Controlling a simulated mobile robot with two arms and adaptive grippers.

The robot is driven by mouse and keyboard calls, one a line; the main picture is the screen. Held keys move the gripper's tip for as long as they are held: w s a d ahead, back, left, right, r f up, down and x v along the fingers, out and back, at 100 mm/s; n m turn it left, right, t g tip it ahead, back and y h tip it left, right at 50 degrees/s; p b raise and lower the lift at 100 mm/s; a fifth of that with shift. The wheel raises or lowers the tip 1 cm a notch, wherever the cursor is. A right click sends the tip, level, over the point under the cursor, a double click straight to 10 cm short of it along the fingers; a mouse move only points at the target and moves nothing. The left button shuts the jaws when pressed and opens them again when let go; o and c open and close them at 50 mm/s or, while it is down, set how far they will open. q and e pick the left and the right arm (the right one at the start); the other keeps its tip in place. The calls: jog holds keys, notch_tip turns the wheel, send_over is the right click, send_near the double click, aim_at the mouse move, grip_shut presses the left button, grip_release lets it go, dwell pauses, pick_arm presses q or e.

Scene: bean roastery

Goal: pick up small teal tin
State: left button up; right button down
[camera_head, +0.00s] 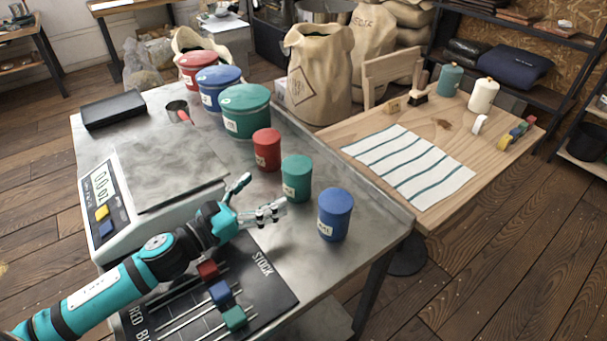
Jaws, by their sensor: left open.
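The small teal tin (296,172) stands upright on the grey metal table (275,290), between a small red tin (267,147) and a small blue tin (336,208). A light label is on its front. My left gripper (262,196) is open and empty, just left of the small teal tin and a little nearer to me. Its fingers point toward the tin, with a gap that looks small; I cannot tell exactly how far apart they are. My right gripper is not in view.
Large red (197,70), blue (217,88) and teal (246,110) tins stand behind. A scale (98,208) is at left. A black STOCK board (270,278) with coloured sliders lies below my gripper. A wooden table (455,130) with a striped cloth (408,165) is at right.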

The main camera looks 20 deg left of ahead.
aim_at(297, 170)
pick_arm(q)
jog(key=p+x, duration=0.1)
jog(key=x, duration=0.3)
jog(key=shift+w+d+r, duration=0.1)
jog(key=shift+w+d, duration=0.05)
jog(key=shift+w, duration=0.1)
jog(key=shift+w+d, duration=0.2)
jog(key=shift+w, duration=0.15)
jog(key=p+x, duration=0.1)
jog(key=x, duration=0.3)
jog(key=shift+w+d, duration=0.15)
jog(key=shift+w, duration=0.15)
jog(key=shift+w+d, duration=0.15)
jog(key=shift+w, duration=0.15)
jog(key=shift+s, duration=0.1)
jog(key=c, duration=1.4)
